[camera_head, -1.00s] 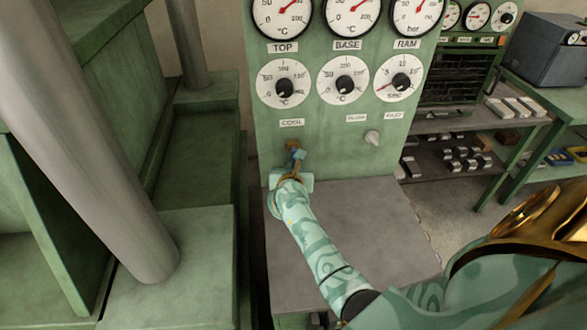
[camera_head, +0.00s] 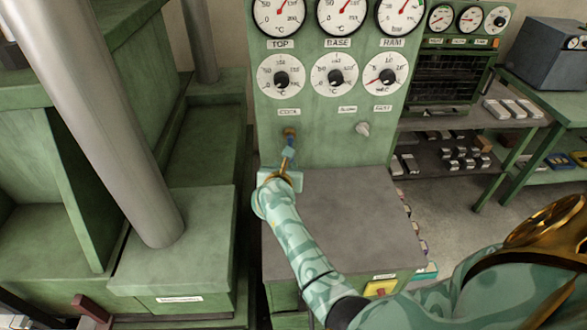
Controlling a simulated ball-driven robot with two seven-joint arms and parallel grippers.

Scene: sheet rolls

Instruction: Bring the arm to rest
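My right arm comes in from the lower right, teal with a swirl pattern. Its gripper (camera_head: 288,150) is small in view, just below and in front of a brown knob (camera_head: 290,133) under the left label of the green control panel (camera_head: 325,142). I cannot tell whether it touches the knob. The fingers look narrow and overlap, so their opening is unclear. The wrist is above the back left of a grey-topped cabinet (camera_head: 345,215). My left gripper is not in view.
The panel carries gauges and dials (camera_head: 335,77), plus a pale knob (camera_head: 362,129). A green press with a thick grey column (camera_head: 110,130) stands at left. Shelves (camera_head: 455,120) with small blocks and a bench with a dark box (camera_head: 545,48) stand at right. Open floor (camera_head: 450,200) shows between.

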